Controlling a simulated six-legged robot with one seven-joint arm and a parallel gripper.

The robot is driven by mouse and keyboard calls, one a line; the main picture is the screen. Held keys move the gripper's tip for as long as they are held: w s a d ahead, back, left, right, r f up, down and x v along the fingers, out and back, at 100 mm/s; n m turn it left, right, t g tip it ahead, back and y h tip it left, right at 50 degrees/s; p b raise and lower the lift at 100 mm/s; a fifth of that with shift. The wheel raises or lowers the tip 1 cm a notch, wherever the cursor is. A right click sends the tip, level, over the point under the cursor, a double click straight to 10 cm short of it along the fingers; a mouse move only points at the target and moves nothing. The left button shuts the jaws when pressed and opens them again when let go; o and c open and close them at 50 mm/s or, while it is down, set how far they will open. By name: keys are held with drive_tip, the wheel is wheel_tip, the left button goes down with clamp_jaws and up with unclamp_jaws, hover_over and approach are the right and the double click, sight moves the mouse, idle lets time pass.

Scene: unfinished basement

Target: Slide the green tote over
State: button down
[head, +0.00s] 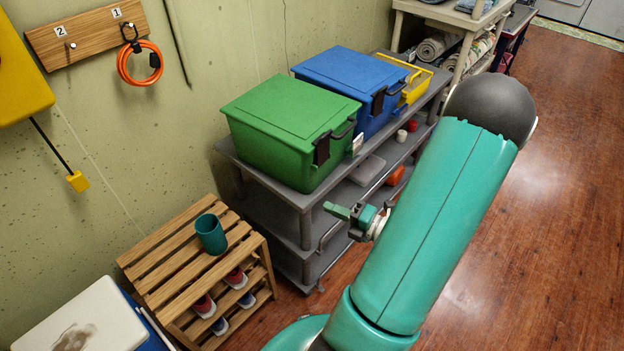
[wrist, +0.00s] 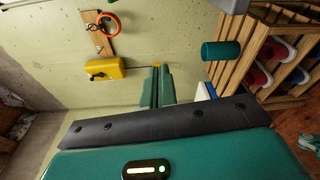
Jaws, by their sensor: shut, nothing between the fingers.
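The green tote (head: 288,115), lidded with dark handles and latches, sits upright on the top of the grey shelf unit (head: 296,198), at its near end. The blue tote (head: 345,75) stands close behind it on the same top. My gripper (head: 337,211) is shut and empty, to the right of and lower in the picture than the green tote, apart from it. In the wrist view my gripper (wrist: 158,86) points toward the wall, and the green tote does not show there.
A yellow bin (head: 412,82) stands beyond the blue tote. A slatted wooden rack (head: 180,265) with a teal cup (head: 211,234) and shoes stands by the shelf's near end. A white-lidded cooler (head: 85,318) is at lower left. Wooden floor (head: 540,200) is clear on the right.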

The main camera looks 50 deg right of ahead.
drive_tip(key=s+d+f+m+h, duration=0.1)
drive_tip(key=s+d+m+h, duration=0.1)
drive_tip(key=d+m+h, duration=0.15)
approach(309, 173)
drive_tip(key=w+a, duration=0.3)
drive_tip(key=a, duration=0.1)
drive_tip(key=shift+t+y, duration=0.35)
drive_tip(key=shift+t, duration=0.05)
drive_tip(key=shift+w+d+f, duration=0.15)
drive_tip(key=shift+w+d, duration=0.6)
drive_tip(key=shift+w, duration=0.1)
drive_tip(key=shift+w+d+f, duration=0.2)
drive_tip(key=shift+w+d, duration=0.6)
drive_tip(key=shift+w, duration=0.1)
drive_tip(key=shift+w, duration=0.1)
drive_tip(key=shift+w+d, duration=0.65)
drive_tip(key=shift+s+a, duration=0.1)
